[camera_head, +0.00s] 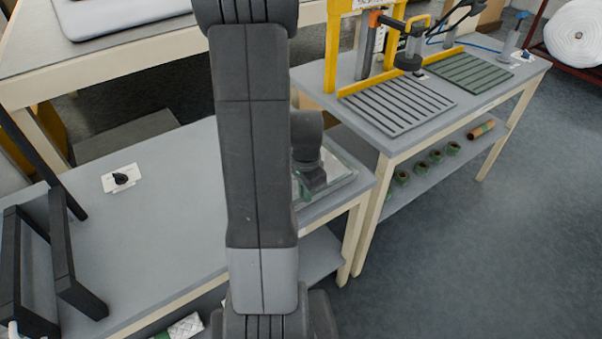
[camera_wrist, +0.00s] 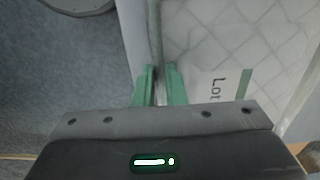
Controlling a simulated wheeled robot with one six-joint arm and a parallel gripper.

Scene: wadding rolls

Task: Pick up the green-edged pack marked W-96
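A clear-sided pack (camera_wrist: 258,28) with a white quilted filling fills the right of the wrist view. It bears a green strip and the printed word "Lot"; no W-96 mark is readable. In the head view a clear, pale-green-edged pack (camera_head: 338,170) lies on the right end of the near table, partly hidden by my arm. My gripper (camera_wrist: 161,70) has its two green fingers close together, one on each side of the thin upright edge at the pack's left. Whether they press on that edge is unclear.
The near table (camera_head: 170,215) is mostly bare, with a small card with a black knob (camera_head: 121,178) and a black frame (camera_head: 65,265) at left. A second table (camera_head: 350,110) stands close behind, with slatted plates and a yellow frame. Green-edged rolls (camera_head: 437,156) lie on its shelf.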

